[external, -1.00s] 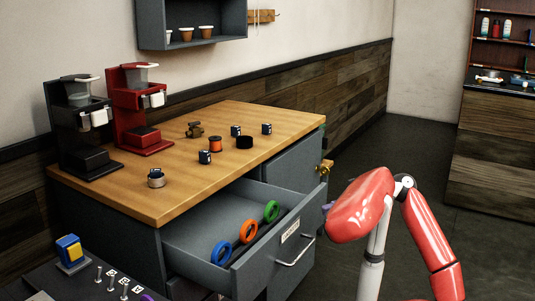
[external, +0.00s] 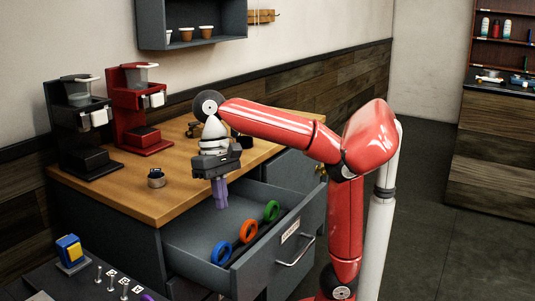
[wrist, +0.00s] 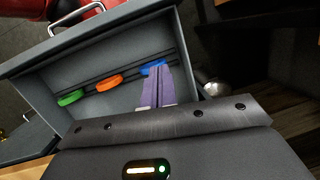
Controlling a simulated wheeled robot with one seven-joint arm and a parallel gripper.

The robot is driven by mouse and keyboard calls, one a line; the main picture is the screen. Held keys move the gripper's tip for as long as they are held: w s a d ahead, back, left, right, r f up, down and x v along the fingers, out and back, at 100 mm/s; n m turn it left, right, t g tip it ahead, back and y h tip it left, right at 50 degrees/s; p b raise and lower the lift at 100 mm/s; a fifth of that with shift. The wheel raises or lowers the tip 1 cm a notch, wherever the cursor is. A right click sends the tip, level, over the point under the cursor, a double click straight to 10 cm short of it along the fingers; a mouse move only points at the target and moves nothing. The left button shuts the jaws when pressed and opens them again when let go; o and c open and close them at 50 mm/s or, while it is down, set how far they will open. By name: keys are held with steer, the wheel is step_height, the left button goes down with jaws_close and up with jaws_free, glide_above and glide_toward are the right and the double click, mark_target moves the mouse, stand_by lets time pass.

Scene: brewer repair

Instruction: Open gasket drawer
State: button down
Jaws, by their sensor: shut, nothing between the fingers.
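The gasket drawer (external: 190,241) is pulled out from the wooden-topped cabinet. A blue ring (external: 221,252), an orange ring (external: 248,231) and a green ring (external: 271,211) stand in a row inside it. The drawer's metal handle (external: 296,252) and label are on its front face. My gripper (external: 220,205) points down above the drawer's inside, with its purple fingers shut and empty. In the wrist view the fingers (wrist: 158,88) overlap part of the blue ring (wrist: 153,68); I cannot tell whether they touch it.
A black brewer (external: 82,125) and a red brewer (external: 137,110) stand on the wooden counter (external: 120,192). A small metal part (external: 156,180) lies near the counter's front edge. A tray (external: 85,286) with small pegs is at lower left. Dark floor is clear at right.

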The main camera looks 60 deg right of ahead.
mark_target(254, 276)
steer(key=shift+n+h, duration=0.6)
steer(key=shift+h, duration=0.2)
steer(key=a+x, duration=0.1)
steer(key=x, duration=0.4)
steer(key=a+x, duration=0.1)
steer(key=x, duration=0.3)
steer(key=w+x, duration=0.1)
steer(key=x, duration=0.4)
steer(key=shift+a+f+b, duration=0.4)
steer(key=shift+f, duration=0.05)
steer(key=s, duration=0.3)
steer(key=shift+f, duration=0.25)
steer(key=shift+s, duration=0.55)
steer(key=s, duration=0.4)
steer(key=shift+s, duration=0.2)
